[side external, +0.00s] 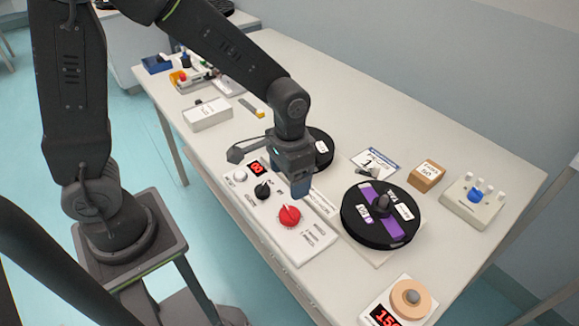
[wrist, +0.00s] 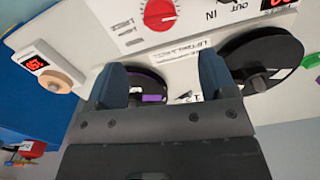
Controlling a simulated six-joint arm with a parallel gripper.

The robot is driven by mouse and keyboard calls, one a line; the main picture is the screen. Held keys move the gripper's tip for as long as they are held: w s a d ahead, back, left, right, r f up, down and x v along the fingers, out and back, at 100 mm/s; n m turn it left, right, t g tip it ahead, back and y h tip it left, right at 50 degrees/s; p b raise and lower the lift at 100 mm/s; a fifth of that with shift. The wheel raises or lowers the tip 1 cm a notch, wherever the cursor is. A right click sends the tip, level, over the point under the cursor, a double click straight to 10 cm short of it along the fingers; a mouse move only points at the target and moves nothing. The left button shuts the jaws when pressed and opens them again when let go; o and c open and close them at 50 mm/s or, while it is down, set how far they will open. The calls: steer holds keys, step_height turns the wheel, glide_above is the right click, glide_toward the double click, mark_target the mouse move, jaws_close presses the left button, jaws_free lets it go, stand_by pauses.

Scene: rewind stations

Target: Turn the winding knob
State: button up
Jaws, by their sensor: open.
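A white control panel (side external: 300,245) lies on the table with a red knob (side external: 289,216) and a black knob (side external: 262,191). I cannot read which one is labelled for winding. My gripper (side external: 300,188) points down just above and behind the red knob, apart from it. In the wrist view my gripper (wrist: 165,75) is open, with nothing between its fingers. The red knob also shows in the wrist view (wrist: 160,13), beyond the fingertips. A black reel with a purple band (side external: 381,215) stands right of the panel; a second black reel (side external: 320,148) is partly hidden behind my gripper.
A round wooden knob (side external: 411,298) sits on a unit with a red display at the front. A small brown box (side external: 426,176) and a white device with a blue knob (side external: 476,199) stand right. A white box (side external: 208,114) lies left. The table's right back is clear.

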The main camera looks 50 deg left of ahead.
steer(key=shift+r, duration=1.1)
steer(key=s+a+r+n+t, duration=0.1)
steer(key=s+a+r+t, duration=0.1)
steer(key=s+r, duration=0.4)
steer(key=s+a+r+t, duration=0.3)
steer(key=s+a+r, duration=0.1)
steer(key=r, duration=0.3)
steer(key=shift+s+r+n+t, duration=0.3)
steer(key=shift+s+n, duration=0.1)
steer(key=shift+s, duration=0.45)
